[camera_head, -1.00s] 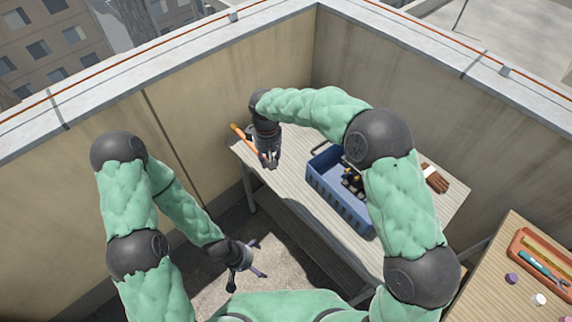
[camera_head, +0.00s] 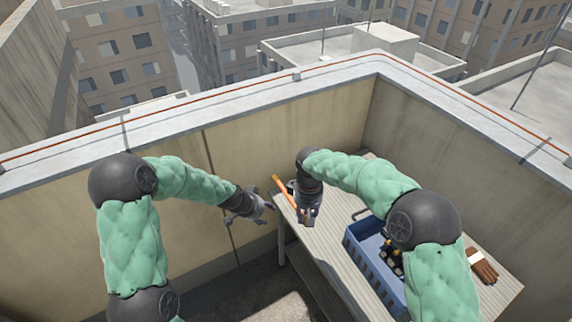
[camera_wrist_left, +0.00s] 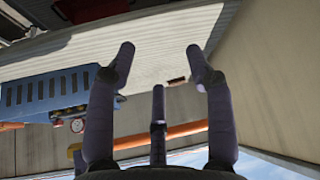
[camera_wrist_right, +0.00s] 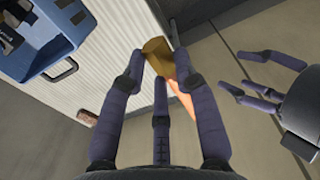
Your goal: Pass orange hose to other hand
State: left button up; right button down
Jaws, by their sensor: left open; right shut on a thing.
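The orange hose (camera_head: 280,185) sticks out up and left from my right gripper (camera_head: 307,220) in the head view, above the table's left end. My right gripper is shut on it; the right wrist view shows the hose (camera_wrist_right: 183,78) at the fingertips, partly hidden by a finger. My left gripper (camera_head: 262,208) is open and empty, just left of the hose and apart from it. It also shows in the right wrist view (camera_wrist_right: 270,75), with its fingers toward the hose. In the left wrist view, an orange length (camera_wrist_left: 190,129) crosses behind the open fingers.
The table (camera_head: 318,258) holds a blue crate (camera_head: 372,272) with dark and yellow items inside, and brown gloves (camera_head: 484,268) at the right. Parapet walls (camera_head: 300,146) stand close behind both arms. A thin orange line runs along the wall's top ledge.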

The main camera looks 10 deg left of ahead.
aim_at(280, 186)
pick_arm(q)
jog(key=w+d+r+m, duration=0.1)
jog(key=w+r+m, duration=0.1)
jog(key=r, duration=0.1)
jog(key=w+d+r+m+h, duration=0.1)
jog(key=w+r+m, duration=0.1)
jog(key=r, duration=0.1)
jog(key=w+r+m, duration=0.2)
jog(key=r+m, duration=0.1)
jog(key=shift+d+r, duration=0.2)
jog(key=shift+d, duration=0.2)
jog(key=d+r+m+g, duration=0.1)
jog(key=m, duration=0.1)
jog(key=d+r+m, duration=0.1)
jog(key=m, duration=0.2)
jog(key=d+r+m+g, duration=0.1)
jog(key=d+m, duration=0.1)
jog(key=shift+w+g, duration=0.3)
jog(key=shift+w, duration=0.05)
notch_tip(280, 186, up, 6)
jog(key=m+g+y, duration=0.3)
jog(key=m+y, duration=0.1)
jog(key=m, duration=0.5)
jog(key=f, duration=1.2)
jog(key=shift+s, duration=0.3)
